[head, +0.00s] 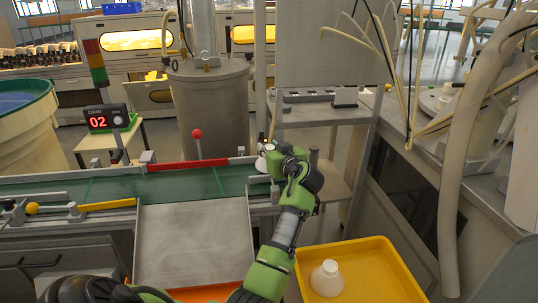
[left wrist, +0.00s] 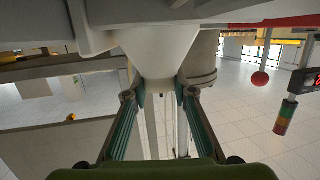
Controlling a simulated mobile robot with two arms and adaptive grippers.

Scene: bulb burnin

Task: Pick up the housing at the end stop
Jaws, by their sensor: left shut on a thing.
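My left gripper (head: 270,158) is at the right end of the green conveyor belt (head: 110,187), by the end stop area. It is shut on a white housing (head: 262,163), which is mostly hidden behind the gripper in the head view. In the left wrist view the pale cone-shaped housing (left wrist: 158,48) sits between the two fingertips of the left gripper (left wrist: 160,95). I cannot tell whether the housing still touches the belt. The end stop itself is hard to make out behind my wrist. My right gripper is not in view.
A yellow crate (head: 387,254) at the lower right holds another white housing (head: 327,278). A grey metal plate (head: 195,240) lies in front of the belt. A red ball-topped lever (head: 197,134) stands behind it. A counter (head: 107,118) reads 02. Hoses hang at the right.

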